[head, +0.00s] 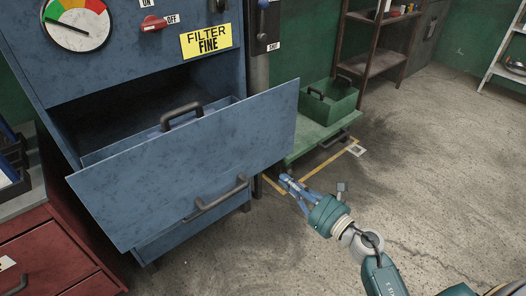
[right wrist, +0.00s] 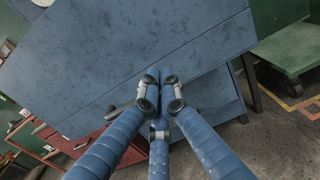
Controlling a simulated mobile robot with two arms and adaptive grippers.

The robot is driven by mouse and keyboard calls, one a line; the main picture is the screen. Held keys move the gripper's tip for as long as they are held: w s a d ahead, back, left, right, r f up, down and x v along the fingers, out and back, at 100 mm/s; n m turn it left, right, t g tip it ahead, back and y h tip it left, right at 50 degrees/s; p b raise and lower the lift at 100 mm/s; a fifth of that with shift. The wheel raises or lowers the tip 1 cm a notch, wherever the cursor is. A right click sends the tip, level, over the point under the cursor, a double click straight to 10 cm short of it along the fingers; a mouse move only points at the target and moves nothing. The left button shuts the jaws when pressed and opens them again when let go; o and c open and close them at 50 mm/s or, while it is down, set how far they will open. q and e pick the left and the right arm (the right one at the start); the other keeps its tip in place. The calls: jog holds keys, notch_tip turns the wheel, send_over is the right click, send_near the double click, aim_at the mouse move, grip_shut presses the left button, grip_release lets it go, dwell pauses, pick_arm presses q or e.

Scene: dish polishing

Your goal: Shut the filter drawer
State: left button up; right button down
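The filter drawer (head: 170,178) is a blue metal drawer pulled well out of the blue cabinet (head: 110,75), leaving a dark opening behind its front. A dark bar handle (head: 218,196) sits low on the drawer front. A second handle (head: 182,115) stands up from inside the drawer. My right gripper (head: 287,181) is just right of the drawer front in the head view, its blue fingers close together and empty. In the right wrist view its fingertips (right wrist: 160,78) meet before the blue drawer front (right wrist: 135,45); contact cannot be told. My left gripper is not in view.
A green cart (head: 320,137) with a green bin (head: 329,101) stands right of the cabinet. A red drawer unit (head: 48,245) is at the lower left. Shelves (head: 377,62) stand at the back. The concrete floor at right is open.

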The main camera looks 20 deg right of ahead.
jog(key=r, duration=0.1)
jog(key=p, duration=0.2)
send_near(250, 150)
jog(key=shift+n, duration=0.4)
jog(key=x, duration=0.6)
jog(key=shift+w+r+p, duration=0.1)
jog(key=shift+p, duration=0.2)
jog(key=shift+w+a, duration=0.15)
jog(key=shift+w, duration=0.25)
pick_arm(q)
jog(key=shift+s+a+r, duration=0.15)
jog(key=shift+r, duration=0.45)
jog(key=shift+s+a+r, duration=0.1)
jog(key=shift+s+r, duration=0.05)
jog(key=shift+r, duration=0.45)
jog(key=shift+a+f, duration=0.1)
pick_arm(e)
jog(key=shift+w, duration=0.1)
